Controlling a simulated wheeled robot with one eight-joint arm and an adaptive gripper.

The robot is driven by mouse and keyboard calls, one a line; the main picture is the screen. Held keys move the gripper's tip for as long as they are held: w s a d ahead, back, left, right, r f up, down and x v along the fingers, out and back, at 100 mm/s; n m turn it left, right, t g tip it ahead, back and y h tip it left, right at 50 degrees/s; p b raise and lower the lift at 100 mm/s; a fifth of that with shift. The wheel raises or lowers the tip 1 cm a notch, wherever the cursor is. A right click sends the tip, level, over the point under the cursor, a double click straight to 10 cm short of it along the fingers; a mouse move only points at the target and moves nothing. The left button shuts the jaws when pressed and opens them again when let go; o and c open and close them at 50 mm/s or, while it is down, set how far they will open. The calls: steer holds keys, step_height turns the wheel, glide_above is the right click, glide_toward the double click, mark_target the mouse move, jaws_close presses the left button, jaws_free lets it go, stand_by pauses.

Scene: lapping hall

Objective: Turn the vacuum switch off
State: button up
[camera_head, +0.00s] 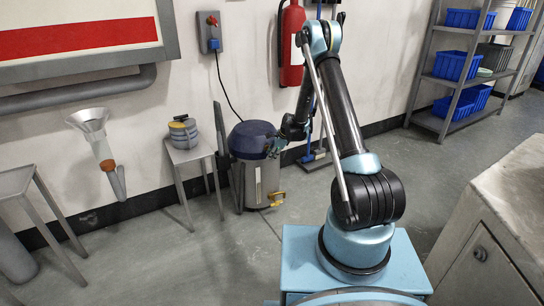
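The vacuum (243,170) looks like a grey canister with a dark blue lid (250,136), standing on the floor near the wall. A brass-coloured fitting (276,198) sticks out low on its right side. My gripper (275,146) is at the right edge of the lid, and I cannot tell whether it touches. Its fingers are small and dark, so their opening is unclear. A grey wall box (210,45) with a red knob (212,20) is above the vacuum; a blue plug and dark cable run from it down toward the vacuum. I cannot make out a switch on the vacuum itself.
A small stand (190,152) with stacked discs is left of the vacuum. A grey panel leans between them. A red extinguisher (291,45) hangs behind my arm. A shelf (430,120) with blue bins stands right, a grey cabinet (490,240) front right. Floor in front is clear.

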jaws_close()
steer(key=t+h, duration=0.1)
steer(key=h, duration=0.1)
steer(key=n+t+h, duration=0.1)
steer(key=t+h, duration=0.1)
steer(key=shift+s+a, duration=0.15)
steer(key=shift+a, duration=0.05)
steer(key=n+t+h, duration=0.1)
steer(key=h, duration=0.1)
steer(key=t+h, duration=0.2)
steer(key=shift+f+n+t+h, duration=0.15)
steer(key=shift+n+t+h, duration=0.15)
steer(key=shift+n+h, duration=0.1)
steer(key=shift+d, duration=0.1)
stand_by(0.3)
steer(key=o, duration=0.5)
jaws_free()
steer(key=shift+o, duration=0.2)
